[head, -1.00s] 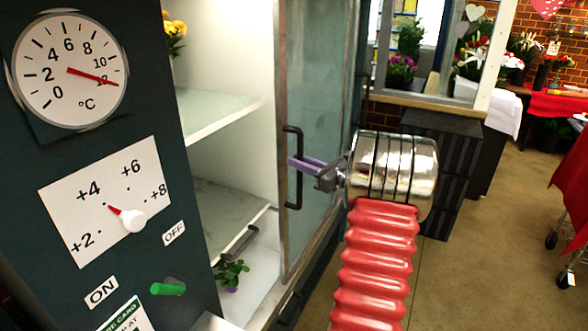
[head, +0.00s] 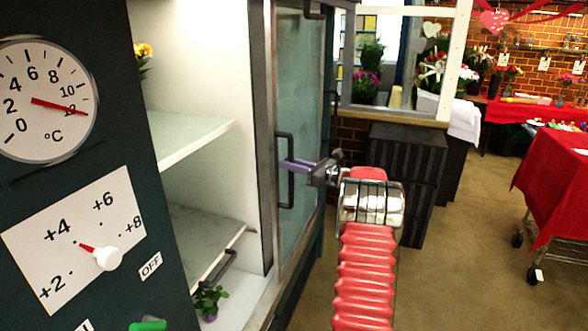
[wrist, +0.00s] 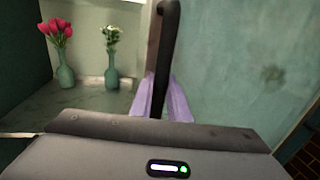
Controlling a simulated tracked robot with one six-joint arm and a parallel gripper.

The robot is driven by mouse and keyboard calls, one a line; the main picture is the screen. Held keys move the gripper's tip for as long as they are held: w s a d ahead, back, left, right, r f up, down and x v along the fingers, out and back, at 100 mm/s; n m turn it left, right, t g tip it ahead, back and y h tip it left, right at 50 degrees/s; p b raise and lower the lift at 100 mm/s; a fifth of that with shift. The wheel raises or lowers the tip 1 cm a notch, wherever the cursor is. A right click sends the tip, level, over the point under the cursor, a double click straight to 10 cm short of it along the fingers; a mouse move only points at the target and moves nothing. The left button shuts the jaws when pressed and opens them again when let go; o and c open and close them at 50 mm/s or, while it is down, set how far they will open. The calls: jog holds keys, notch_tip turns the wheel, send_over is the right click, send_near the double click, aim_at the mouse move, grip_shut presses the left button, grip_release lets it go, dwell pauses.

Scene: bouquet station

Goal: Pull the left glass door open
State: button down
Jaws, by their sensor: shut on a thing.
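The glass door (head: 302,110) has a metal frame and a black bar handle (head: 287,190). My gripper (head: 291,166), with pale purple fingers, is shut on this handle. In the wrist view the fingers (wrist: 160,100) sit on both sides of the handle (wrist: 163,60), with the glass (wrist: 240,60) to the right. The white cabinet interior (head: 200,60) shows to the left of the door's edge, with no glass seen in front of it. How far the door is swung is hard to tell.
A dark panel with a thermometer dial (head: 45,100) and a white knob (head: 107,257) stands close at left. Black crates (head: 405,160) stand right of the door. A red-covered table (head: 555,185) is farther right. Bare floor lies between them.

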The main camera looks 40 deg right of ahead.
jog(key=shift+d, duration=0.1)
jog(key=c, duration=1.7)
grip_release()
jog(key=shift+s, duration=0.1)
jog(key=v, duration=1.3)
jog(key=shift+s+d, duration=0.15)
jog(key=shift+s, duration=0.2)
